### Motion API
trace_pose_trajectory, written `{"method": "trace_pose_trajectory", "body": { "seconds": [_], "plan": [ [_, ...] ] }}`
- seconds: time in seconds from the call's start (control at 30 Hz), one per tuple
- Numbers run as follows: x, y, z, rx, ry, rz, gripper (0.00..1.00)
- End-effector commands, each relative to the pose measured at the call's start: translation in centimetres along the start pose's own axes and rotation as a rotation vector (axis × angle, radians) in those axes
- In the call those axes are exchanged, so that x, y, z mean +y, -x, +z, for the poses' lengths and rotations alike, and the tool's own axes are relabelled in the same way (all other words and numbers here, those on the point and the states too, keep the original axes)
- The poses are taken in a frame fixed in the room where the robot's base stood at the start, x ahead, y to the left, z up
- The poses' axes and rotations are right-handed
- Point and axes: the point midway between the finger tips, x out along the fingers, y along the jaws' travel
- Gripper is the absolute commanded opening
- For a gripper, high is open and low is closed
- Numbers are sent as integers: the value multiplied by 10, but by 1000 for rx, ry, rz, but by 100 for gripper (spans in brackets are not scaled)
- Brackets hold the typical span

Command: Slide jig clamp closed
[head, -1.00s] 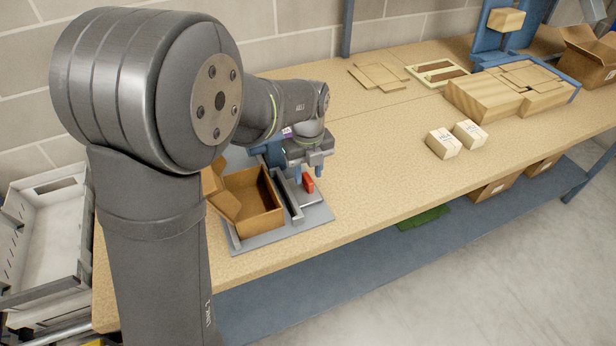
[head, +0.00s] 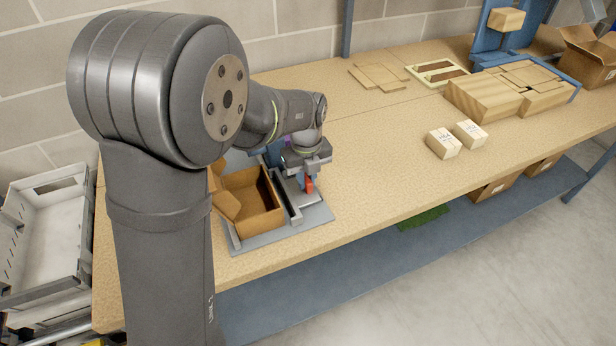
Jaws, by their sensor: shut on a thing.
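The jig is a grey plate (head: 282,238) near the front edge of the bench, with low grey walls on it. An open brown cardboard box (head: 250,200) sits in the jig with its flaps up. The clamp shows as a small red handle (head: 309,184) on the right side of the jig, apart from the box. My gripper (head: 304,181) points down over the jig and is shut on the red handle. The fingers and part of the clamp's slide are partly hidden by the gripper body and too small to see clearly.
Flat cardboard pieces (head: 378,76) lie at the back. A wooden block stack (head: 505,92) stands at far right. The bench middle is clear. Grey bins (head: 45,235) stand at left.

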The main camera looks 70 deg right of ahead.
Motion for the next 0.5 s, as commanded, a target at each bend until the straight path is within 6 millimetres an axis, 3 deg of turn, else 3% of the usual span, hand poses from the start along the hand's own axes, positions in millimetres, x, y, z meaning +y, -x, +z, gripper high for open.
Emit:
{"method": "trace_pose_trajectory", "body": {
  "seconds": [0.2,0.47,0.5],
  "plan": [
    [31,0,0,-2,3,0,0],
    [33,0,0,-1,1,4,0],
    [33,0,0,-1,1,4,24]
  ]
}}
